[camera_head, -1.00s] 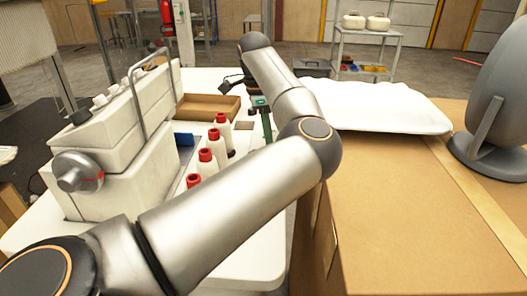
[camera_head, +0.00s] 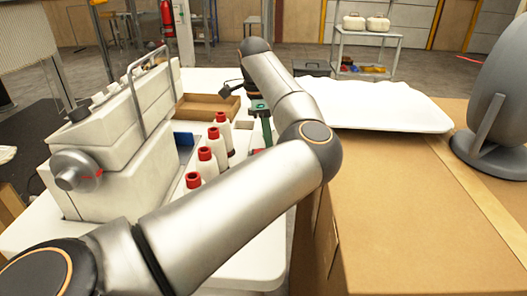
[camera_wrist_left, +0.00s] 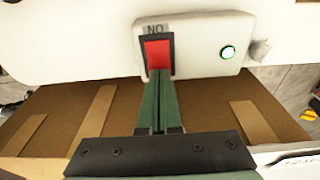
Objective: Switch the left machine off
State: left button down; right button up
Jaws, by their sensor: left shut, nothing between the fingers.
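In the left wrist view, a white machine part carries a red rocker switch (camera_wrist_left: 157,52) in a black frame, with a label above it that shows upside down and reads ON. In the head view, a white sewing machine (camera_head: 125,145) stands on the left, and my left gripper (camera_head: 262,122) is partly hidden behind my arm. My right gripper is not in view.
Several white bottles with red caps (camera_head: 207,160) stand between the machine and my arm. An open cardboard box (camera_head: 205,107) lies behind them on the white table (camera_head: 255,265). A white cushion-like sheet (camera_head: 385,107) lies on a large cardboard box (camera_head: 420,220) at the right.

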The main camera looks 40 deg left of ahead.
pick_arm(q)
jog(key=shift+f, duration=0.2)
jog(key=shift+r, duration=0.1)
notch_tip(320, 180, up, 7)
jog(key=p, duration=0.5)
dwell(0.4)
dwell(0.5)
